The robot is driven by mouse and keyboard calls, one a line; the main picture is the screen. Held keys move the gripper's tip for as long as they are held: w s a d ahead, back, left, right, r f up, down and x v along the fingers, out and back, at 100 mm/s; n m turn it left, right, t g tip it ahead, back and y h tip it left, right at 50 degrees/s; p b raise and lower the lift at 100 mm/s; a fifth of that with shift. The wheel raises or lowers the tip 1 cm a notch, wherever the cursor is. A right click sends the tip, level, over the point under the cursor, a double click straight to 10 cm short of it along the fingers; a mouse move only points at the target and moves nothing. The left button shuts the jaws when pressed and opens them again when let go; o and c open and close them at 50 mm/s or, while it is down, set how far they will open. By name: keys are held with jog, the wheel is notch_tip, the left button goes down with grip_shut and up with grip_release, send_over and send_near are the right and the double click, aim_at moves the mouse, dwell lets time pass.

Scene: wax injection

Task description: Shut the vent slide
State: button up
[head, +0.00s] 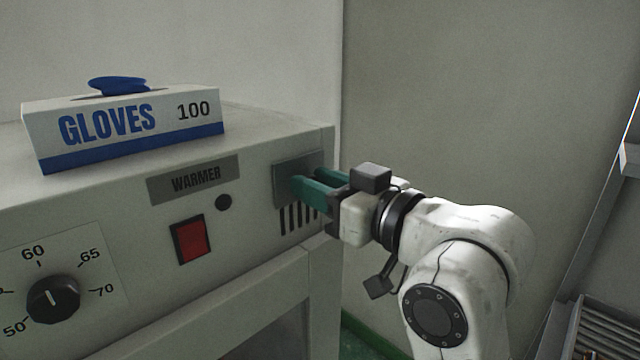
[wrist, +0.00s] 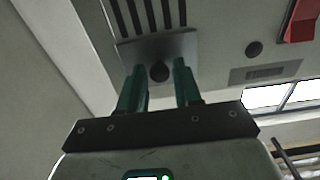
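The vent slide is a flat grey metal plate (head: 285,170) on the right end of the warmer's front panel. Dark vertical vent slots (head: 298,218) show uncovered below it. In the wrist view the slide plate (wrist: 188,46) carries a dark round knob (wrist: 160,72), and the slots (wrist: 148,14) appear above the plate. My gripper (head: 308,184) is at the plate, its two green fingers pointing at the panel. In the wrist view the fingers stand apart, one on each side of the knob, with gaps visible beside it. The knob is hidden in the head view.
The warmer's front has a red switch (head: 192,239), a dark round button (head: 223,202) and a temperature dial (head: 53,299) to the left. A glove box (head: 125,130) sits on top. A wall is behind; a metal rack (head: 605,335) stands at far right.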

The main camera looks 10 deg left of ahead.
aim_at(300, 216)
grip_shut()
dwell(0.3)
jog(key=shift+f+b, duration=1.8)
jog(key=shift+f, duration=1.45)
jog(key=shift+o, duration=1.6)
grip_release()
jog(key=shift+d, duration=0.1)
jog(key=b+v, duration=0.1)
jog(key=v, duration=0.9)
jog(key=shift+s+d+b, duration=0.25)
jog(key=shift+b, duration=0.15)
